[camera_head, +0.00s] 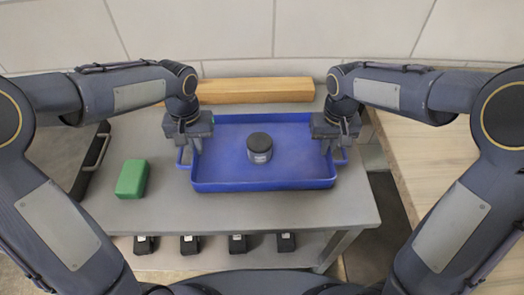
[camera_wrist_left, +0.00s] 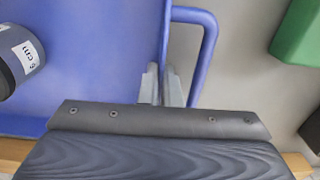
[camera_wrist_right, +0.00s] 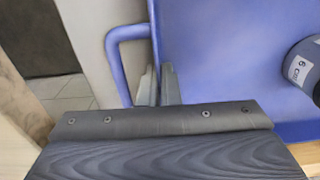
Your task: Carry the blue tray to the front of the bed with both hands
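The blue tray (camera_head: 212,184) is level over the grey table, with a dark jar (camera_head: 260,150) standing inside it near the middle. I cannot tell whether it touches the tabletop. My left gripper (camera_head: 186,150) is at the tray's left side; in the left wrist view its fingers (camera_wrist_left: 162,85) are close together on either side of the tray wall, beside the handle (camera_wrist_left: 208,50). My right gripper (camera_head: 335,148) is at the right side; in the right wrist view its fingers (camera_wrist_right: 157,85) likewise pinch the wall beside the other handle (camera_wrist_right: 115,60). The finger tips are partly hidden. No bed is recognisable.
A green block (camera_head: 132,179) lies on the table left of the tray. A wooden beam (camera_head: 255,90) lies behind it. Several black items (camera_head: 190,244) sit on a lower shelf. A wooden surface (camera_head: 425,150) is at the right. The table's front strip is clear.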

